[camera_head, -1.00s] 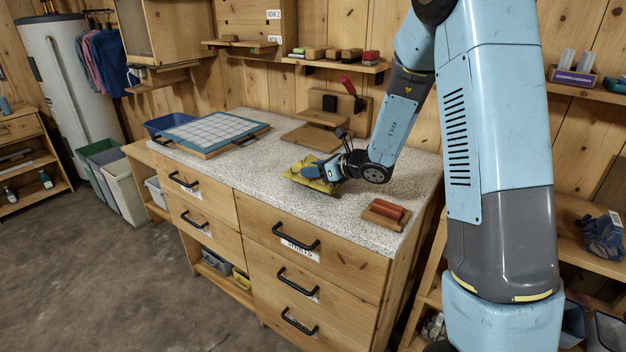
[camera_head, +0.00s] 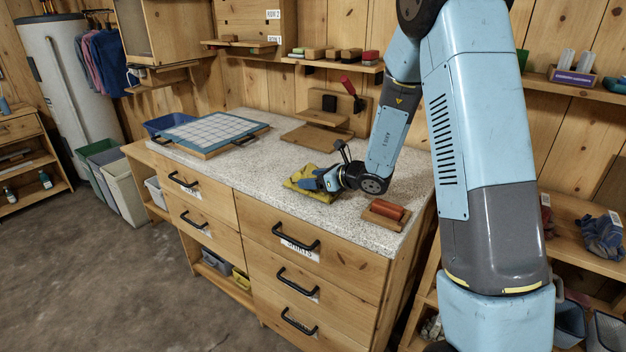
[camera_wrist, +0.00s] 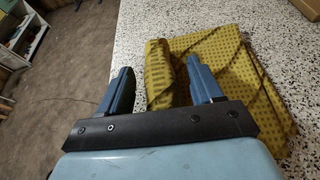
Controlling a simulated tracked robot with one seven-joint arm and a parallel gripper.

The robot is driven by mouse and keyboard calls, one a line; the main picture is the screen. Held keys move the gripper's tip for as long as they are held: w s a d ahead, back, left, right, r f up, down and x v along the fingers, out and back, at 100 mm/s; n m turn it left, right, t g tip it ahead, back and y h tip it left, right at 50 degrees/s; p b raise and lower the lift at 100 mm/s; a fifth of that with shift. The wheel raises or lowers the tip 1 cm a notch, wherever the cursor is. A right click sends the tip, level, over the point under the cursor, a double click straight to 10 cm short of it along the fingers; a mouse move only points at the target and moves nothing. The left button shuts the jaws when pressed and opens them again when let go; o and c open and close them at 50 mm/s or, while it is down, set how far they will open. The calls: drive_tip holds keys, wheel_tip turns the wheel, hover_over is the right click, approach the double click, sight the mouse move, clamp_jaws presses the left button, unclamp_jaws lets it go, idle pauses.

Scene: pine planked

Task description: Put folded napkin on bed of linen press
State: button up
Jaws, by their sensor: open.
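The folded napkin (camera_head: 299,181), yellow with a dark pattern, lies on the speckled countertop. It also shows in the wrist view (camera_wrist: 233,62). My gripper (camera_head: 313,182) is low over the napkin, which it partly hides in the head view. In the wrist view my gripper (camera_wrist: 158,68) is open, with the napkin's near edge between the fingers. The right finger overlaps the napkin and the left finger is over bare counter; I cannot tell whether they touch it. The linen press (camera_head: 345,112) stands behind, with a red-handled lever and a bare wooden bed (camera_head: 310,138).
A wooden block with red rolls (camera_head: 386,210) sits right of my gripper. A blue-framed gridded board (camera_head: 213,131) lies on the left of the counter (camera_head: 240,170), with a blue bin (camera_head: 168,123) behind it. Bare counter lies between the napkin and the press.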

drive_tip(key=shift+d, duration=0.1)
drive_tip(key=v, duration=1.1)
drive_tip(key=shift+s, duration=0.1)
drive_tip(key=shift+s+d+r, duration=0.25)
